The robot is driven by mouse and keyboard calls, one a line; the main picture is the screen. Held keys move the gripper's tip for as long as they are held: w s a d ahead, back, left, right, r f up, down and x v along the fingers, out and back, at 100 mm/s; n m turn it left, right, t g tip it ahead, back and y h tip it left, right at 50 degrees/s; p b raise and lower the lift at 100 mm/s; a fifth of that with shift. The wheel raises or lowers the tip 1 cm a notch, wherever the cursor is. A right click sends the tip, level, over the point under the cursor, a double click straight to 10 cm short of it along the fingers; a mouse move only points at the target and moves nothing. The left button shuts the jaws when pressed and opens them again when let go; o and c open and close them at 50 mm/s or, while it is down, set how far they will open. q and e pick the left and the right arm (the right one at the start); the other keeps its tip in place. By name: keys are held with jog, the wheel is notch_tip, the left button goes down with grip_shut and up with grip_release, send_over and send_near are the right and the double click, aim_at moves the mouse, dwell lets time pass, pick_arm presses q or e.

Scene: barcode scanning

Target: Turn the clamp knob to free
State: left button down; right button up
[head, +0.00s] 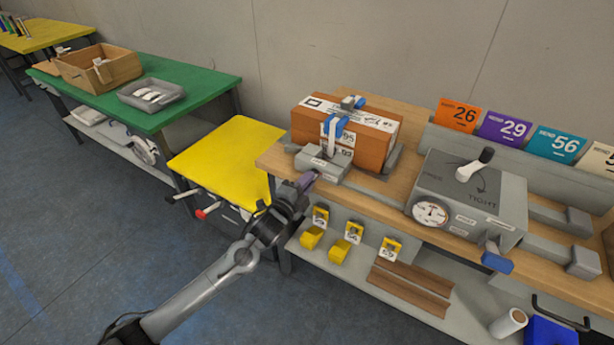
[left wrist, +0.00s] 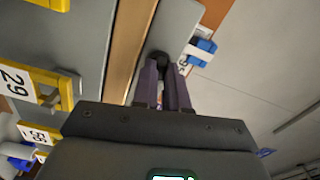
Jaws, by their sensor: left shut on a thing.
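The grey clamp box (head: 447,185) stands on the wooden bench, with FREE lettered at left and TIGHT at right on its top. Its knob (head: 470,171) is a pale lever with a black end pointing up and right. My left gripper (head: 306,181) is well left of that box, at the front of a small grey block (head: 322,163) by the bench edge. In the left wrist view its purple fingers (left wrist: 162,80) are closed around a small dark round part (left wrist: 158,60), mostly hidden by the fingertips. My right gripper is not in view.
A brown carton (head: 375,150) with a blue-and-grey strap fitting sits behind the grey block. A round gauge (head: 430,212) is on the clamp box front. A yellow table (head: 225,165) and green table (head: 190,90) stand left.

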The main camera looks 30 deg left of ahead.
pick_arm(q)
jog(key=shift+n+p, duration=6.65)
jog(key=shift+n, duration=1.25)
jog(key=c, duration=1.4)
grip_release()
jog(key=shift+c, duration=0.2)
jog(key=shift+s, duration=0.1)
